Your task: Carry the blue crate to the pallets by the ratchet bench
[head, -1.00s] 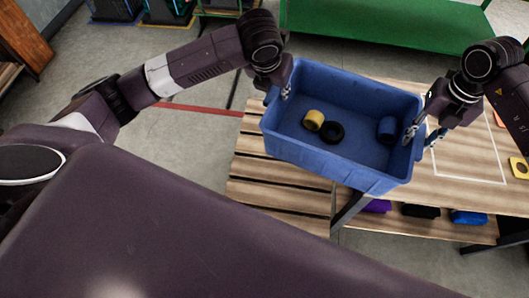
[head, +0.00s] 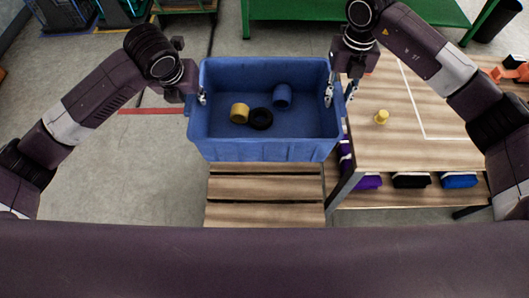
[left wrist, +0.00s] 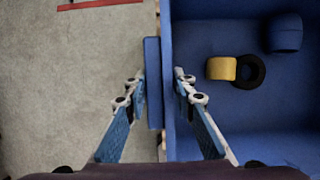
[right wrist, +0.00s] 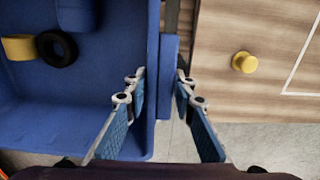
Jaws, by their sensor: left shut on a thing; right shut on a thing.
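The blue crate (head: 263,150) is held level between my two arms in the head view, above or on a slatted wooden pallet (head: 265,187); I cannot tell if they touch. It holds a yellow ring (head: 239,113), a black ring (head: 261,118) and a blue cylinder (head: 282,96). My left gripper (head: 201,97) is shut on the crate's left rim, which shows between its fingers in the left wrist view (left wrist: 153,82). My right gripper (head: 329,94) is shut on the right rim, also seen in the right wrist view (right wrist: 167,80).
A wooden bench (head: 390,150) stands close at the crate's right, with a yellow knob-like piece (head: 381,117) and white outline on top. Purple, black and blue items (head: 459,180) lie on its lower shelf. A green table (head: 290,12) stands behind.

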